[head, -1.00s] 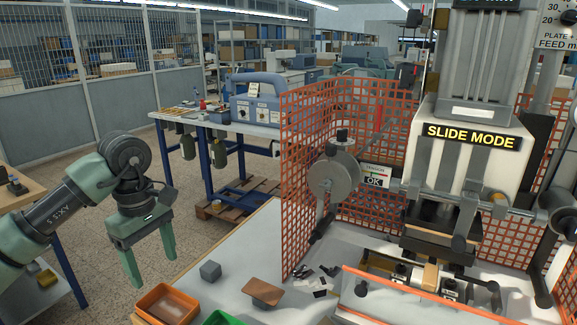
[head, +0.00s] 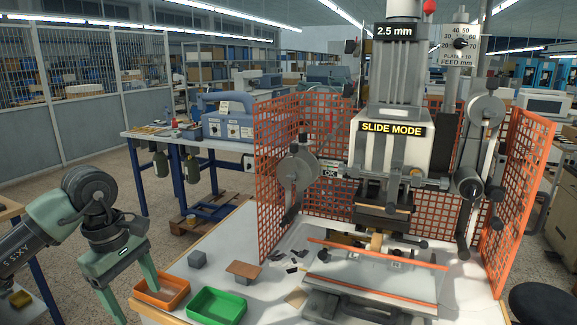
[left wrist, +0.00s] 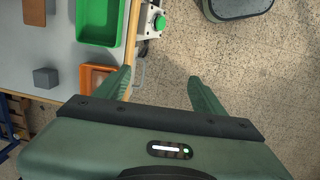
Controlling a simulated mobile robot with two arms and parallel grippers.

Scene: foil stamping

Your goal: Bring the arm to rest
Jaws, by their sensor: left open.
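My left gripper (head: 138,304) hangs at the lower left of the head view, fingers pointing down, beside the table's left edge and next to the orange tray. In the left wrist view my left gripper (left wrist: 160,76) has its two fingers wide apart with only speckled floor and the table edge between them. It is open and empty. My right gripper is out of view.
The stamping press (head: 390,150) stands behind, inside an orange mesh guard (head: 271,170).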

